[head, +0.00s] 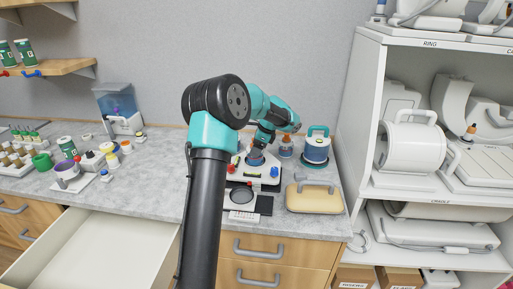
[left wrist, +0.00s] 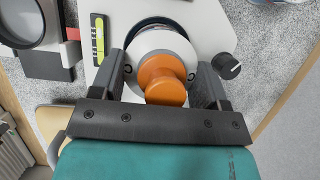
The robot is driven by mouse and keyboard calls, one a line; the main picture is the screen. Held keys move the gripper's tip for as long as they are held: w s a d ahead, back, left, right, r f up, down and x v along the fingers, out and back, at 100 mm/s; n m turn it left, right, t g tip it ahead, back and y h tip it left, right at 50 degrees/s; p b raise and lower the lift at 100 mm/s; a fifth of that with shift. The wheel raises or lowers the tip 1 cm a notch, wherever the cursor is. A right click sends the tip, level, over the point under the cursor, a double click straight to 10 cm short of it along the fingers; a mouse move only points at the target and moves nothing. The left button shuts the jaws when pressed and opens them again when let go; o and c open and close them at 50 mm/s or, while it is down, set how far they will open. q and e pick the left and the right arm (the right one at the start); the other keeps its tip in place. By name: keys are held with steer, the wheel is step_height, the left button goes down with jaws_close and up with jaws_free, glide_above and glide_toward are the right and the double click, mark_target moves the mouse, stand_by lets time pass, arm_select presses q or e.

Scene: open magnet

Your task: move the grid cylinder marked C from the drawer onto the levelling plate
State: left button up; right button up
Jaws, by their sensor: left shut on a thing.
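The grid cylinder (left wrist: 152,46), pale with an orange knob (left wrist: 165,80), sits between the two fingers of my left gripper (left wrist: 162,62), which is shut on it. A dark blue curved edge shows beside the cylinder; I cannot tell whether the cylinder touches the plate. In the head view the left gripper (head: 257,156) is over the plate (head: 236,180). The open drawer (head: 95,250) looks empty where visible.
A round dial-like device (head: 242,195) lies in front of the plate. Several small bottles and cups crowd the counter's left. A white shelf unit (head: 352,120) bounds the right side.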

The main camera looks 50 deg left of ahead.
arm_select(q)
steer(key=shift+f, duration=0.2)
steer(key=o, duration=1.1)
steer(key=shift+r, duration=0.4)
steer(key=v, duration=1.1)
steer(key=shift+w+d+r, duration=0.15)
steer(key=shift+d+r, duration=0.05)
steer(key=shift+r, duration=0.1)
